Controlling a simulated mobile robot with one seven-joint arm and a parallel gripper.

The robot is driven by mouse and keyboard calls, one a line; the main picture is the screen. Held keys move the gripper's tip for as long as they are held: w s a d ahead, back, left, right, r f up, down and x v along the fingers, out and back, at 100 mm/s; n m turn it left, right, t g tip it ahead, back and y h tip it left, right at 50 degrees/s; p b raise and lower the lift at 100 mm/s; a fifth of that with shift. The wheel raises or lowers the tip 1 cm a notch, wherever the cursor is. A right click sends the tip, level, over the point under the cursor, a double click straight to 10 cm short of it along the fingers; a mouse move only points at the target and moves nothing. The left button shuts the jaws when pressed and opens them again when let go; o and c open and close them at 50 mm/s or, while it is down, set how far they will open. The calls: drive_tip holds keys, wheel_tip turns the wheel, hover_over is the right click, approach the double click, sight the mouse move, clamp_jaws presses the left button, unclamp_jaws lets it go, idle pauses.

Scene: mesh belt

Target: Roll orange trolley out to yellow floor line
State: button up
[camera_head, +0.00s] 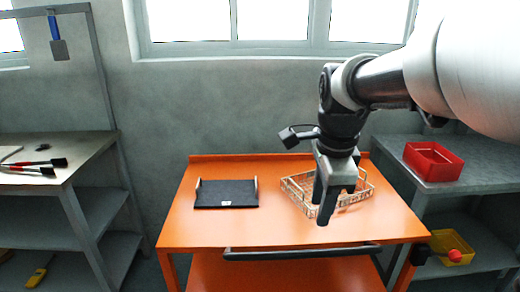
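The orange trolley (287,240) stands against the grey wall, with a flat top, a low back lip and a lower shelf. A dark handle bar (302,252) runs along its front edge. My gripper (337,205) points down over the right part of the trolley top, behind the handle and apart from it. Its two fingers look spread, with nothing between them. It partly covers a wire basket (299,198) on the trolley top. A black tray (226,194) lies on the left of the top. No yellow floor line shows in this view.
A grey workbench (84,150) with tools stands at left, a gap away from the trolley. A grey shelf unit (480,175) stands close on the right, holding a red bin (433,161) and a yellow bin (451,246). Windows are above.

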sight(310, 252)
drive_tip(key=w+f+b, duration=0.1)
drive_tip(key=f, duration=0.4)
drive_tip(key=w+f+b, duration=0.1)
drive_tip(key=f+b, duration=0.1)
drive_tip(key=f, duration=0.4)
drive_tip(key=w+f+b, duration=0.1)
drive_tip(key=f+b, duration=0.1)
drive_tip(key=f, duration=0.3)
drive_tip(key=shift+f, duration=0.25)
clamp_jaws()
